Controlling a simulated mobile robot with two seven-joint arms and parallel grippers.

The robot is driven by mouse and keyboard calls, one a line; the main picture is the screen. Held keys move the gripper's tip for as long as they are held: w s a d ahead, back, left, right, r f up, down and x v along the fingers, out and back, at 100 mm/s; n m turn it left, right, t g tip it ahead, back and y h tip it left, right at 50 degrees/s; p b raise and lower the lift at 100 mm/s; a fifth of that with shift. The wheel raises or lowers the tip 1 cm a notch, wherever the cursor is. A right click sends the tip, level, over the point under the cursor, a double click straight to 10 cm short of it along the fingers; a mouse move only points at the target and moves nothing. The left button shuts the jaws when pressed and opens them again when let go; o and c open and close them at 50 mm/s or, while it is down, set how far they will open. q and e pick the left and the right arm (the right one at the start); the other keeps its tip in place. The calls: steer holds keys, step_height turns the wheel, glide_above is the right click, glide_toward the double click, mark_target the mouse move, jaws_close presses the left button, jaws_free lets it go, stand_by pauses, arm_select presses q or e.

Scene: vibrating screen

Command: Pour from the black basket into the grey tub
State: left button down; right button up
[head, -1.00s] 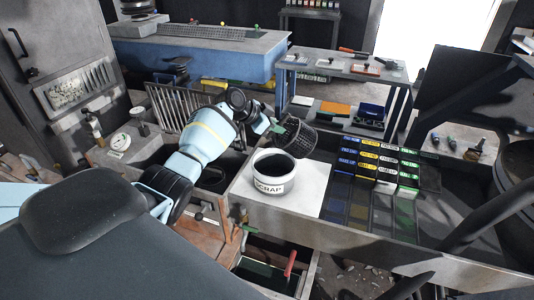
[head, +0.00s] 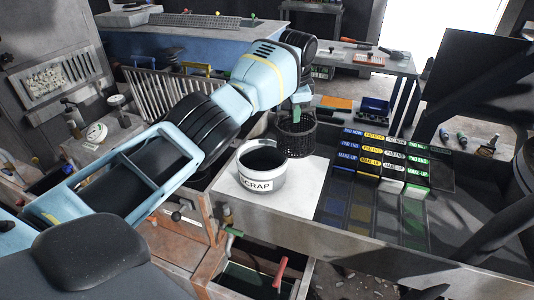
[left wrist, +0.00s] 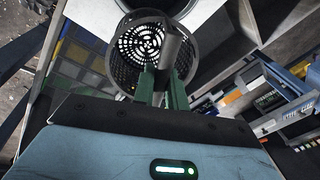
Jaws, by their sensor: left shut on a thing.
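The black mesh basket (head: 295,137) hangs from my left gripper (head: 297,112), just behind and to the right of the tub in the head view. It looks roughly upright there. In the left wrist view the green fingers (left wrist: 163,88) are shut on the basket's handle, and the basket's slotted round end (left wrist: 140,43) shows beyond them. I see no contents in the basket. The grey tub (head: 262,180), labelled SCRAP, stands upright on a white board; its inside is dark and I cannot tell what it holds. My right gripper is not in view.
The white board (head: 300,190) has bare room right of the tub. Rows of labelled bins (head: 385,165) lie farther right. A bench with tools (head: 365,62) stands behind, and a slatted grey rack (head: 160,92) is at the left. An open drawer with a red handle (head: 280,270) is in front.

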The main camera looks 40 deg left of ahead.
arm_select(q)
steer(key=shift+r, duration=0.95)
steer(key=shift+d+r+b, duration=0.1)
steer(key=shift+r+b, duration=0.4)
steer(key=shift+r+y, duration=0.3)
steer(key=shift+r, duration=0.05)
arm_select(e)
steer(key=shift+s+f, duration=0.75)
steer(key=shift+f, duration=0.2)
